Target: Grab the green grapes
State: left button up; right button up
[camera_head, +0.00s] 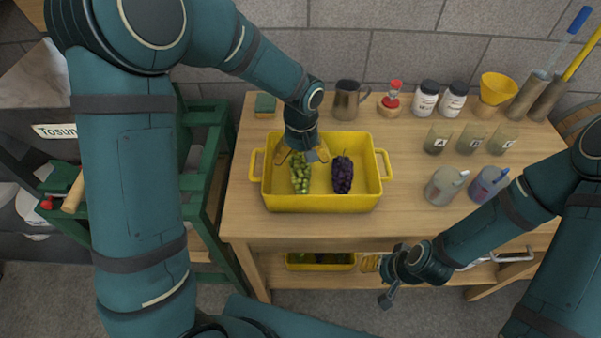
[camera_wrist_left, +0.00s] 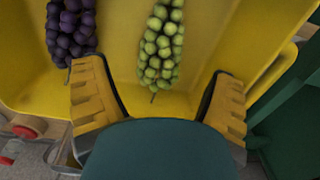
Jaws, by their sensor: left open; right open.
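The green grapes (camera_head: 300,175) lie in the left part of a yellow tray (camera_head: 318,202) on the wooden table. They also show in the left wrist view (camera_wrist_left: 161,42), between and beyond my fingers. Dark purple grapes (camera_head: 343,174) lie to their right in the same tray, and at the left in the left wrist view (camera_wrist_left: 71,27). My left gripper (camera_head: 303,152) is over the tray's far left part, at the green bunch's far end. Its yellow fingers (camera_wrist_left: 160,100) are spread, with nothing held. My right gripper (camera_head: 386,282) is empty, in front of the table.
Behind the tray stand a metal jug (camera_head: 347,100), a red-topped item (camera_head: 392,97) and two white jars (camera_head: 426,98). Several cups and two jugs (camera_head: 446,185) stand at the right. A green frame (camera_head: 205,190) is left of the table. Another yellow tray (camera_head: 320,266) is on the lower shelf.

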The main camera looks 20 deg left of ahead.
aim_at(300, 175)
pick_arm(q)
notch_tip(300, 175, down, 6)
jog(key=shift+w+a+r+b, duration=0.15)
jog(key=shift+r+b, duration=0.05)
jog(key=shift+b, duration=0.55)
jog(key=c, duration=0.6)
